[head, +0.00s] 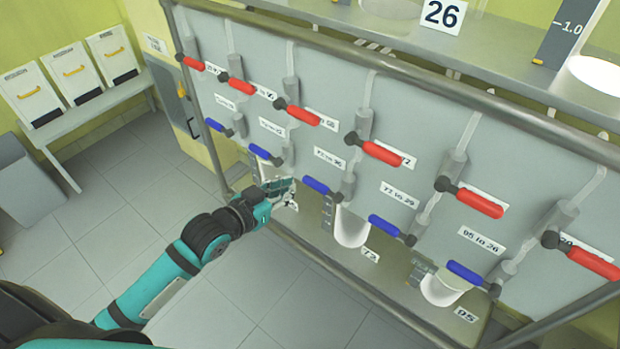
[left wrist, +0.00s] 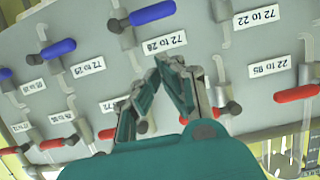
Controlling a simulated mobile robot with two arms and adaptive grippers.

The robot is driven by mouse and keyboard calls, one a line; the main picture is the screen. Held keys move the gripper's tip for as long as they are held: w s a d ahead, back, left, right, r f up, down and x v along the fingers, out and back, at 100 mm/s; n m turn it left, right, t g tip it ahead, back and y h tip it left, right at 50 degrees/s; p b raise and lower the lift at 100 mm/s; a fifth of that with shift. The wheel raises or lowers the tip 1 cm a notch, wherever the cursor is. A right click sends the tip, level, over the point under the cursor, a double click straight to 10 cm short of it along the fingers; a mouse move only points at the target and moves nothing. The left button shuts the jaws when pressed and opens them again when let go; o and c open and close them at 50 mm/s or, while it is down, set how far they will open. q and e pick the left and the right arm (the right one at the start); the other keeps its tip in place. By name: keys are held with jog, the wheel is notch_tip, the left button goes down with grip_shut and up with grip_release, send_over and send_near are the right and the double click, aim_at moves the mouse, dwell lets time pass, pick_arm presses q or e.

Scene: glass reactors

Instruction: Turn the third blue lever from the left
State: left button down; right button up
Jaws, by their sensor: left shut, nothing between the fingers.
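Several blue levers form a lower row on the grey panel in the head view. The third blue lever from the left (head: 317,186) points left from its dark pivot, slightly raised at its left end. The second blue lever (head: 260,152) is up and left of it, the fourth (head: 385,226) down and right. My left gripper (head: 288,188) is shut and empty, just left of the third lever with a small gap visible. In the left wrist view its fingers (left wrist: 157,78) meet below a large blue lever (left wrist: 152,13); which lever this is I cannot tell. My right gripper is out of view.
Red levers (head: 298,115) form a row above the blue ones. A metal rail (head: 400,65) runs along the panel's top. White vessels (head: 352,230) stand on the ledge below. White boxes (head: 70,75) stand on a left bench.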

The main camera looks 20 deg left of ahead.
pick_arm(q)
jog(key=p, duration=0.1)
send_over(309, 182)
jog(key=s, duration=0.4)
notch_tip(309, 182, down, 2)
jog(key=f, duration=0.1)
jog(key=w+f, duration=0.1)
jog(key=shift+w+d+f, duration=0.1)
jog(key=shift+d+f, duration=0.25)
jog(key=shift+d, duration=0.05)
jog(key=shift+w+f, duration=0.2)
jog(key=shift+f, duration=0.35)
jog(key=shift+w+f, duration=0.1)
jog(key=shift+f, duration=0.05)
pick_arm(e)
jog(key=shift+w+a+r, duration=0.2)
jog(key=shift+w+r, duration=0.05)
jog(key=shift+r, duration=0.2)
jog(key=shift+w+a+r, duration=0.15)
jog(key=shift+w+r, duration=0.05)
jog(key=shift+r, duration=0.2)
pick_arm(q)
jog(key=shift+d+f, duration=0.1)
jog(key=shift+f, duration=0.05)
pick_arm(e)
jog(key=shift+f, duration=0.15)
